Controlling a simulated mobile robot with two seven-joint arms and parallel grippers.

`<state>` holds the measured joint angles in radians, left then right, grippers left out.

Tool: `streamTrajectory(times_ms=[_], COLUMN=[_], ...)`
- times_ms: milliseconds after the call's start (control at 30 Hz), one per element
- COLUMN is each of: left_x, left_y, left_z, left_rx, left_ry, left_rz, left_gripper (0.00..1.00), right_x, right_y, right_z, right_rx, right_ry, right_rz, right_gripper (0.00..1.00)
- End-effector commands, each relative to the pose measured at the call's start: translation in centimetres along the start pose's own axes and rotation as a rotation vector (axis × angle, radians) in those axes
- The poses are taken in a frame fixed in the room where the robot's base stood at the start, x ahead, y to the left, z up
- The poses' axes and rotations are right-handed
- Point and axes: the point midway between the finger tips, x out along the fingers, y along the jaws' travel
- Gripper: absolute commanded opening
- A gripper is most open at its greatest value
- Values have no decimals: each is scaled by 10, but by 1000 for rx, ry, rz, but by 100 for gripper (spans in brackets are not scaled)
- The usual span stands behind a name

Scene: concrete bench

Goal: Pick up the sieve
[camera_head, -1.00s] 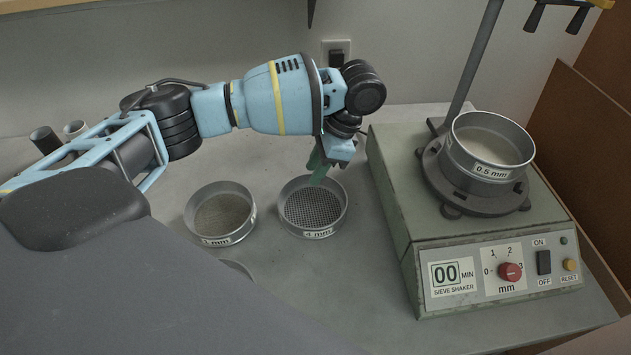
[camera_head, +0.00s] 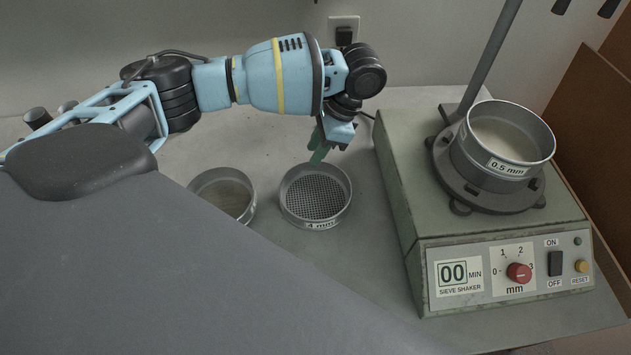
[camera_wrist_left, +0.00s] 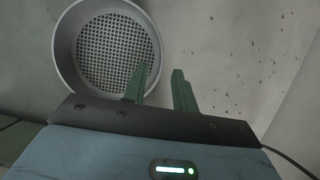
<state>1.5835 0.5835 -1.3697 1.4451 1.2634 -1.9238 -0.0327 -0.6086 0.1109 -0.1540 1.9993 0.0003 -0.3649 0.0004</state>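Three metal sieves show in the head view. The 4 mm sieve (camera_head: 316,223), with its coarse mesh, stands on the bench. A finer sieve (camera_head: 250,212) stands to its left, partly hidden by my body. The 0.5 mm sieve (camera_head: 497,168) sits on the shaker. My left gripper (camera_head: 318,155) is at the far rim of the 4 mm sieve, its green fingers pointing down. In the left wrist view the fingers (camera_wrist_left: 158,80) are apart, with the right rim of the 4 mm sieve (camera_wrist_left: 66,50) between them in the picture; contact cannot be told. My right gripper is out of view.
The sieve shaker (camera_head: 405,190) with its rod (camera_head: 490,55) stands close on the right. A wall socket (camera_head: 344,32) is behind my left arm. Small cylinders (camera_head: 38,117) stand at the far left. Bare bench (camera_head: 335,265) lies in front of the sieves.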

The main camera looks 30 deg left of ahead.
Motion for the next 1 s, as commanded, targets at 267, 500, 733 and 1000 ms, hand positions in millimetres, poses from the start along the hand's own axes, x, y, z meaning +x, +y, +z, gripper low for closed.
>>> streamTrajectory(times_ms=[267, 500, 733, 1000], left_x=[38, 49, 49, 49], left_y=[1, 1, 1, 1], left_z=[-5, -5, -5, -5], left_rx=[-2, -1, -1, 0], left_ry=[-3, 0, 0, 0], left_rz=[2, 0, 0, 0], left_gripper=[28, 28, 18, 0], right_x=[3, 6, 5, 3], right_y=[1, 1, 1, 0], right_z=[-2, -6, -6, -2], right_rx=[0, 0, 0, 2], right_ry=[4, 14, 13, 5], right_rz=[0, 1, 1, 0], right_gripper=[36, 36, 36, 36])
